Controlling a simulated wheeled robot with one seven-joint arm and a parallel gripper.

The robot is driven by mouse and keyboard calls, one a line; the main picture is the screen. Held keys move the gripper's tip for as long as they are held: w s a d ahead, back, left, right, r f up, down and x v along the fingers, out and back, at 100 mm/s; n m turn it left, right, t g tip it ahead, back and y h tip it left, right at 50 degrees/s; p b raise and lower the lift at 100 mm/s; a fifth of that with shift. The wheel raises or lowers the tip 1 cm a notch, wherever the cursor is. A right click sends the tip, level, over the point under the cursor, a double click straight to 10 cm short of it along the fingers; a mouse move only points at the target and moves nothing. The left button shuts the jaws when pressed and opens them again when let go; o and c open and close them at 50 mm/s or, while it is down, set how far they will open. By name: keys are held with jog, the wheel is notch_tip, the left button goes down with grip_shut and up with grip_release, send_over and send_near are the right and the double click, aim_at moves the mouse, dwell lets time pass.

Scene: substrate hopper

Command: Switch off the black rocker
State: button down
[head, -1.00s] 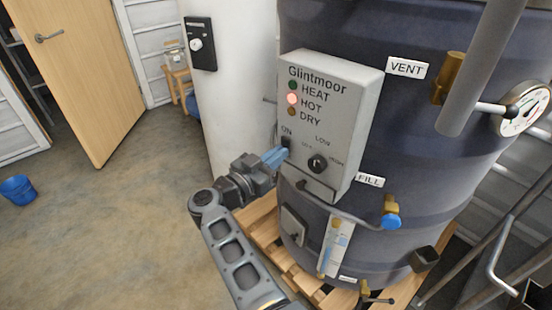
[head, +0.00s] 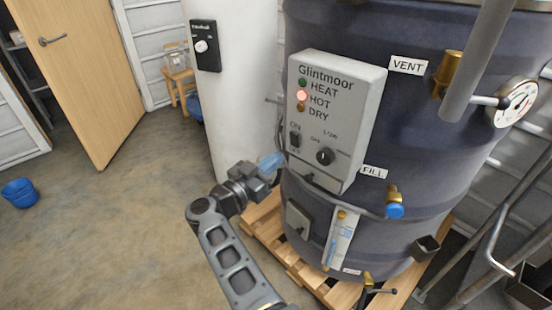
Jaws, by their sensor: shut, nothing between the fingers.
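The black rocker (head: 295,140) sits at the lower left of the light grey Glintmoor control box (head: 340,115), under the word ON. It is small, and I cannot tell which way it is tilted. The box is fixed to the dark blue tank (head: 420,130). The red HOT lamp (head: 302,95) is lit; the HEAT and DRY lamps look dark. A round black knob (head: 325,157) is to the right of the rocker. My gripper (head: 276,160), with blue fingers, is shut and empty. It is to the left of and below the rocker, apart from it.
A white cylinder (head: 240,90) with a black switch plate (head: 205,46) stands behind my gripper. A valve with a blue knob (head: 394,210) and a sight glass (head: 341,240) project below the box. The tank stands on a wooden pallet (head: 262,226).

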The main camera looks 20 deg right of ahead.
jog(key=v, duration=0.8)
jog(key=shift+a+b, duration=0.35)
